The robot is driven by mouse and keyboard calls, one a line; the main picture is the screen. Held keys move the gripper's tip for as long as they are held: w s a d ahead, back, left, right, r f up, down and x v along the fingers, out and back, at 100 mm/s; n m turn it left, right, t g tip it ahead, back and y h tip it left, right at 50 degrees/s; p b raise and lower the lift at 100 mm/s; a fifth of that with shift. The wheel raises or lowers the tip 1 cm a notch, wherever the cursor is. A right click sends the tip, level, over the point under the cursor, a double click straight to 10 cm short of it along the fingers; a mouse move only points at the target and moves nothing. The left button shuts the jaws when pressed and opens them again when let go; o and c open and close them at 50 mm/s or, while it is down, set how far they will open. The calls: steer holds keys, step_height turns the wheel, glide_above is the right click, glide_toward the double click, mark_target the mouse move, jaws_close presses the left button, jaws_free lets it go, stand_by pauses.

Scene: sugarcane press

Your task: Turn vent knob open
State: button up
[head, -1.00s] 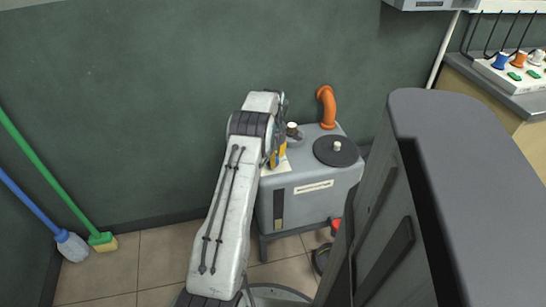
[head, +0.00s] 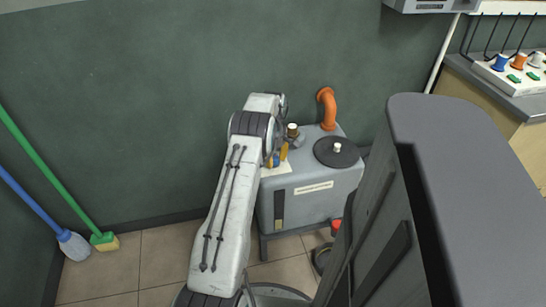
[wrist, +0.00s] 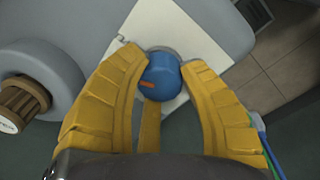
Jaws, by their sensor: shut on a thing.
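The vent knob is blue with an orange mark (wrist: 161,76). It stands on a white plate (wrist: 205,50) on top of the grey tank (head: 308,204). In the wrist view my gripper (wrist: 163,64) has its yellow fingers on both sides of the knob, shut on it. In the head view my gripper (head: 283,152) shows as a bit of yellow at the tank's left end, and the arm hides part of it. The knob's underside is hidden.
A brown ridged cap (wrist: 22,102) stands close to the left finger. An orange elbow pipe (head: 327,108) and a dark round lid (head: 336,151) are on the tank. The green wall (head: 150,120) is close behind. A green broom (head: 50,180) leans at left.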

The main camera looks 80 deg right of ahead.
mark_target(274, 158)
steer(key=shift+s+a+f, duration=0.15)
steer(key=shift+s, duration=0.05)
steer(key=o, duration=1.2)
steer(key=shift+r, duration=0.65)
step_height(274, 158, up, 11)
steer(key=shift+a, duration=0.15)
steer(key=shift+f, duration=0.1)
